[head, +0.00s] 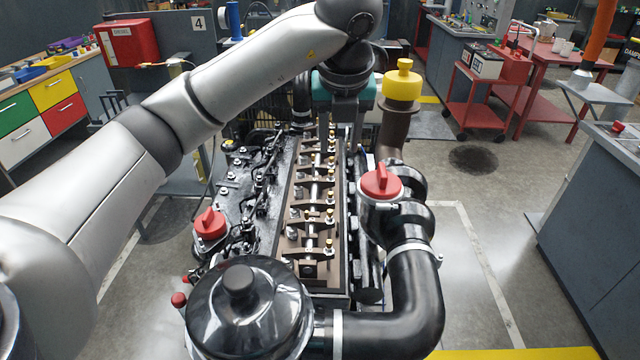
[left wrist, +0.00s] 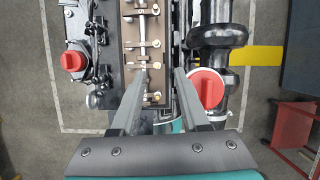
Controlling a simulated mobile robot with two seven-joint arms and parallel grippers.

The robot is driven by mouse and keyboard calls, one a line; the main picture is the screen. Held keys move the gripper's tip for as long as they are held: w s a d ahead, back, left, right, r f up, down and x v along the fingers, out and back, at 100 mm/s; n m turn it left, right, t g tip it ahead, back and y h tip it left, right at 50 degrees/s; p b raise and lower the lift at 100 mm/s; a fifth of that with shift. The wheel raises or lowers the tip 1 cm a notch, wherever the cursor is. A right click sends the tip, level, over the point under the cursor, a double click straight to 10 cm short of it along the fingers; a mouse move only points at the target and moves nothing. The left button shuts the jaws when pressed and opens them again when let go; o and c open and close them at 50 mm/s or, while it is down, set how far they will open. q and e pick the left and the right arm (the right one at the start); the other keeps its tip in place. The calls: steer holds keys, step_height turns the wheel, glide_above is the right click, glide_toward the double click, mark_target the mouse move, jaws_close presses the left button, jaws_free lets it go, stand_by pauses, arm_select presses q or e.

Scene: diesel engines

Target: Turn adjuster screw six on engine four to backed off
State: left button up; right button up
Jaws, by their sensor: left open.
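Engine four stands in the middle of the head view, with a "4" sign (head: 198,23) behind it. A row of small brass-coloured adjuster screws runs along its brown rocker assembly (head: 309,226); the near screw (head: 328,247) is clear in the head view. No numbers on the screws can be read. My left gripper (head: 343,128) is over the far end of the row, pointing down. In the left wrist view its fingers (left wrist: 159,78) are spread and empty, with a brass screw (left wrist: 157,97) seen between them. Contact cannot be told. My right gripper is out of view.
Red caps (head: 381,182) and (head: 210,224) flank the rockers. A yellow cap (head: 403,82) tops a brown pipe at the far right of the engine. A round black housing (head: 249,309) and a thick black pipe (head: 414,295) are in front. The floor to the right is open.

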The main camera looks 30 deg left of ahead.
arm_select(q)
steer(key=b, duration=0.1)
glide_toward(331, 193)
steer(key=x, duration=0.7)
steer(key=shift+f, duration=0.3)
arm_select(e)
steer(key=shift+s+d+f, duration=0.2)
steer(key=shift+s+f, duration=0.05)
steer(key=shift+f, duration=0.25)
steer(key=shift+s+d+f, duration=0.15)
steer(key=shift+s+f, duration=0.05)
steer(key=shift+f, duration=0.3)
arm_select(q)
jaws_close()
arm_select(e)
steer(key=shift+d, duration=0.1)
